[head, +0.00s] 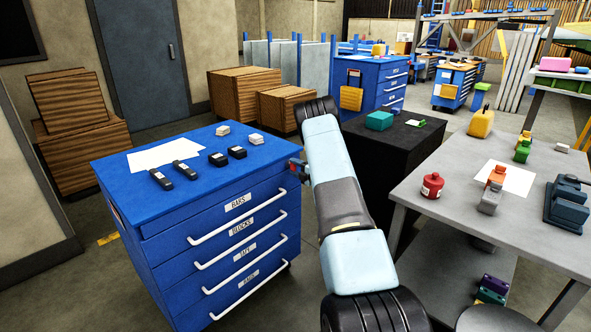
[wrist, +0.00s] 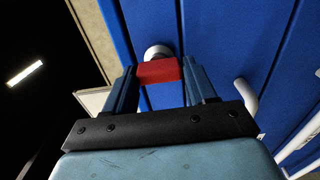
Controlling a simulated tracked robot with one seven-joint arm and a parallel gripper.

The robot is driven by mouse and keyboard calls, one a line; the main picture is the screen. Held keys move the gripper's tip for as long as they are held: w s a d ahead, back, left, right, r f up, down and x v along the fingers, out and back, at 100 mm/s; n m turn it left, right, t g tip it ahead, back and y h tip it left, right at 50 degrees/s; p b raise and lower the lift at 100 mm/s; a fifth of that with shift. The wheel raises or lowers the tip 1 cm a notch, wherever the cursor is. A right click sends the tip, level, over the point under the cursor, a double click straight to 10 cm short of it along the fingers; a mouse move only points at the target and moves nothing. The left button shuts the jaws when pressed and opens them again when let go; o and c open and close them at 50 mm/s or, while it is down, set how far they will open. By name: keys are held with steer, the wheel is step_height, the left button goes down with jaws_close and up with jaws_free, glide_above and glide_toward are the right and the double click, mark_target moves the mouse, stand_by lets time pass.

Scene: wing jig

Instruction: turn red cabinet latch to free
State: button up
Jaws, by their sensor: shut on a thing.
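The blue cabinet (head: 229,235) stands front left in the head view, with drawers labelled BARS, BLOCKS and others, all closed. The red latch (wrist: 159,72) shows in the wrist view as a short bar in front of a pale round mount (wrist: 157,52) on the cabinet's blue face. My gripper (wrist: 160,80) is shut on the latch, with one blue finger at each side of it. In the head view my gripper (head: 298,168) is at the cabinet's upper right front corner, partly hidden by my arm. The latch is too small there to make out its angle.
White drawer handles (head: 240,216) stick out from the cabinet front below my gripper. A black cabinet (head: 385,160) stands behind my arm.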

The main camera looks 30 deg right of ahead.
steer(key=shift+s+a+f, duration=0.1)
steer(key=shift+a+f, duration=0.1)
steer(key=shift+f, duration=0.15)
steer(key=o, duration=0.8)
steer(key=shift+o, duration=0.8)
steer(key=shift+d+r, duration=0.15)
steer(key=v, duration=1.3)
steer(key=shift+s, duration=0.3)
steer(key=shift+d, duration=0.1)
